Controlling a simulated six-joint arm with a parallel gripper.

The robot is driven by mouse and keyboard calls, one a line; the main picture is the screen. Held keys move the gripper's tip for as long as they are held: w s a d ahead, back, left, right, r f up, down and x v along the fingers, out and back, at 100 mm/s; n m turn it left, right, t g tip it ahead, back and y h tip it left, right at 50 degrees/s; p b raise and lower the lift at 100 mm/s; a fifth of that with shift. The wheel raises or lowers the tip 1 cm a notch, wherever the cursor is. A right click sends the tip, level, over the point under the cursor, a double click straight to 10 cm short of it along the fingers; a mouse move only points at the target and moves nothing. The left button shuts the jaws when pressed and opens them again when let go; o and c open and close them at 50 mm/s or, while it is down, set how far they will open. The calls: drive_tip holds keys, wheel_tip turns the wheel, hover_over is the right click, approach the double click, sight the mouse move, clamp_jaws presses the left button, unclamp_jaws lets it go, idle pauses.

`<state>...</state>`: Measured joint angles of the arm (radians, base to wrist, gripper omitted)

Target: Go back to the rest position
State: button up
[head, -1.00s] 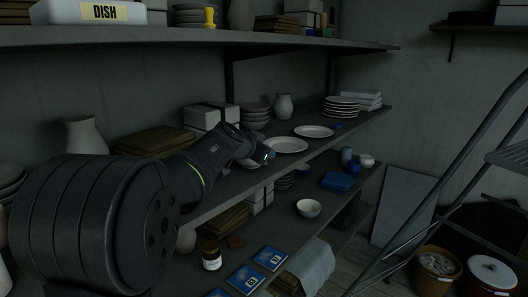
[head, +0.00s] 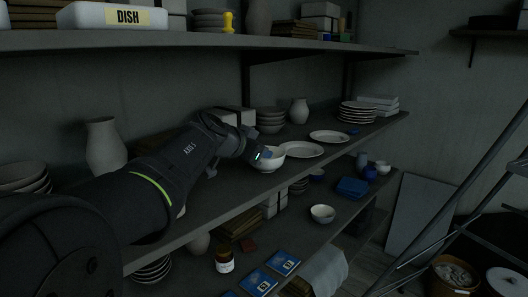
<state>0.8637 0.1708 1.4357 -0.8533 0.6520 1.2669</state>
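My gripper (head: 266,155) is at the end of my dark arm, over the middle shelf (head: 225,194). It is small and dark here, and I cannot make out its fingers or whether they are open. A white bowl (head: 271,163) stands on the middle shelf right beside and partly behind the gripper. I cannot tell whether they touch. My arm comes in from the lower left and hides part of the shelf.
A plate (head: 296,149), another plate (head: 329,136), stacked bowls (head: 270,120) and a vase (head: 299,111) stand beyond. A tall vase (head: 105,146) is behind my arm. The upper shelf (head: 215,41) hangs above. A ladder (head: 466,207) is at right.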

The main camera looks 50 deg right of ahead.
idle(0.3)
drive_tip(key=x, duration=1.2)
drive_tip(key=shift+f, duration=0.1)
wheel_tip(320, 180, up, 3)
drive_tip(key=shift+f, duration=0.1)
drive_tip(key=shift+r, duration=0.7)
